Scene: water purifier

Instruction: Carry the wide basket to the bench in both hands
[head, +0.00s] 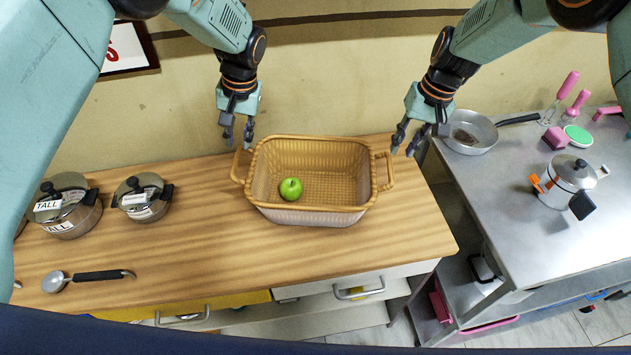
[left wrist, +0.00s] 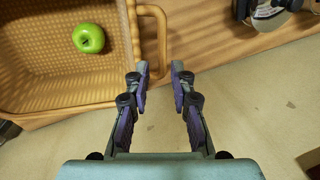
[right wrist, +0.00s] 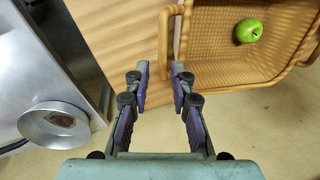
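The wide wicker basket (head: 310,208) stands upright on the wooden counter, with a green apple (head: 290,188) inside and a loop handle at each end. My left gripper (head: 237,140) is open and empty just behind and above the left handle (head: 238,166). In the left wrist view the fingers (left wrist: 158,72) are apart, with the handle (left wrist: 152,45) ahead of them. My right gripper (head: 405,150) is open and empty beside the right handle (head: 385,171). In the right wrist view the fingers (right wrist: 160,72) are apart, just short of the handle (right wrist: 165,40). Neither gripper visibly grips the basket.
Two labelled pots (head: 68,207) and a ladle (head: 88,277) are on the counter's left. A metal bench (head: 530,215) stands to the right across a gap.

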